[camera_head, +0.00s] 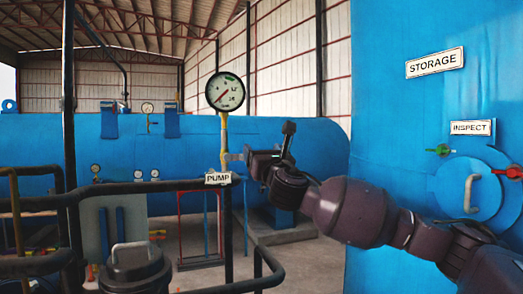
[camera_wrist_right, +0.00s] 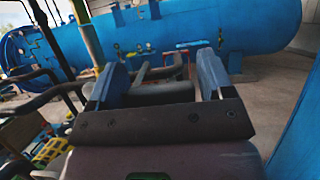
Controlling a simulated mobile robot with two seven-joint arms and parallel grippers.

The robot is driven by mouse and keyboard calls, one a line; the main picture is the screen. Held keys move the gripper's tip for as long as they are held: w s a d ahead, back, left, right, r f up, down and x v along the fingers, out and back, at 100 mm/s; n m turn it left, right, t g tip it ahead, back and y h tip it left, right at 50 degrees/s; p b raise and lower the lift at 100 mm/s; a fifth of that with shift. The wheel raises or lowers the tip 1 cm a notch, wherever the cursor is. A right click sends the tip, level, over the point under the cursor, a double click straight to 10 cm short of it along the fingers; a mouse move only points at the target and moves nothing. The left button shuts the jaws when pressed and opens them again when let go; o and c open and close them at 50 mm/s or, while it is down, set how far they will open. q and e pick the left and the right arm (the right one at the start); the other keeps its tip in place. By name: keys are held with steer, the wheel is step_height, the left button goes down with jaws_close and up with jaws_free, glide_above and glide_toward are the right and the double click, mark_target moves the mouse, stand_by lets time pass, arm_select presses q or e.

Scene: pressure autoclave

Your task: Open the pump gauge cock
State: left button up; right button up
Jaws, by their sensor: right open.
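The pump gauge (camera_head: 225,92) is a round white dial with a red needle, high on a thin yellow stem (camera_head: 224,140) above the PUMP label (camera_head: 218,178). The cock's handle cannot be made out clearly; my gripper is close to the stem at that height. A yellow-green upright (camera_wrist_right: 86,38), apparently the stem, passes left of the fingers. My left gripper is not in view.
A black rail (camera_head: 130,187) runs below the label. A dark lidded pot (camera_head: 135,270) stands at lower left. A blue STORAGE tank (camera_head: 390,90) with an INSPECT hatch (camera_head: 462,190) fills the right. A long blue vessel (camera_head: 300,140) lies behind.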

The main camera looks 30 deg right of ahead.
steer(key=shift+w+d+r, duration=0.1)
steer(key=shift+w+r, duration=0.1)
steer(key=shift+w, duration=0.35)
steer(key=shift+c, duration=0.4)
steer(key=c, duration=0.9)
steer(key=shift+w+a+r+n+y+p, duration=0.1)
steer(key=shift+a+r+n+y+p, duration=0.3)
steer(key=shift+r+n+y+p, duration=0.85)
steer(key=shift+w+a+r+n+y+p, duration=0.1)
steer(key=shift+a+r+n+y+p, duration=0.3)
steer(key=shift+n+p, duration=1.6)
steer(key=shift+w+a+r+n+y+p, duration=0.1)
steer(key=shift+a+r+n+y+p, duration=0.5)
steer(key=shift+n+y+p, duration=0.95)
steer(key=shift+d+r+n+h, duration=0.1)
steer(key=shift+d+n+h, duration=0.05)
steer(key=shift+n+h, duration=0.3)
